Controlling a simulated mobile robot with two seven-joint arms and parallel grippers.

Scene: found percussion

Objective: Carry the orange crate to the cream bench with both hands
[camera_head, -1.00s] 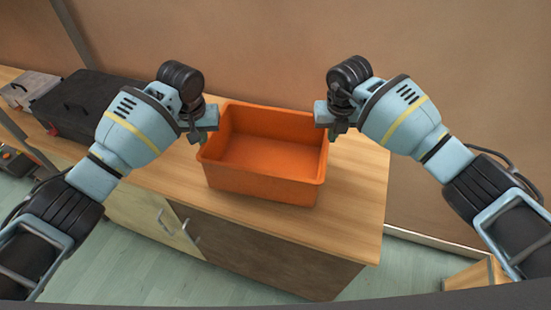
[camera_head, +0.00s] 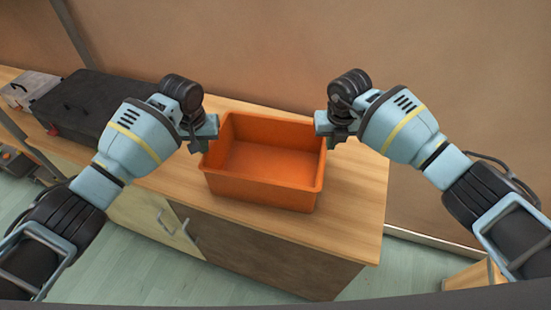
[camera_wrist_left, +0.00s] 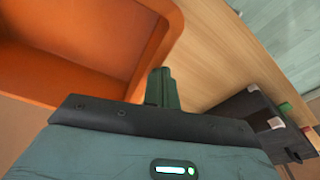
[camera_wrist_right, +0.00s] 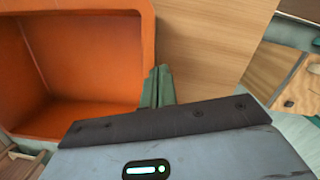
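The orange crate (camera_head: 262,190) is upright and empty, low over or on the wooden top of the cabinet (camera_head: 350,190); I cannot tell whether its base touches. The cabinet front has one cream door and one brown part. My left gripper (camera_head: 199,143) is at the crate's left rim and my right gripper (camera_head: 338,137) is at its right rim. In the left wrist view the green fingers (camera_wrist_left: 162,88) are close together at the rim. In the right wrist view the fingers (camera_wrist_right: 157,88) also close on the rim, with the contact partly hidden.
A black case (camera_head: 85,105) and a grey toolbox (camera_head: 28,88) stand on the top to the left. A brown wall (camera_head: 270,50) rises behind. A wooden box (camera_head: 470,277) is on the floor at lower right. The top is bare right of the crate.

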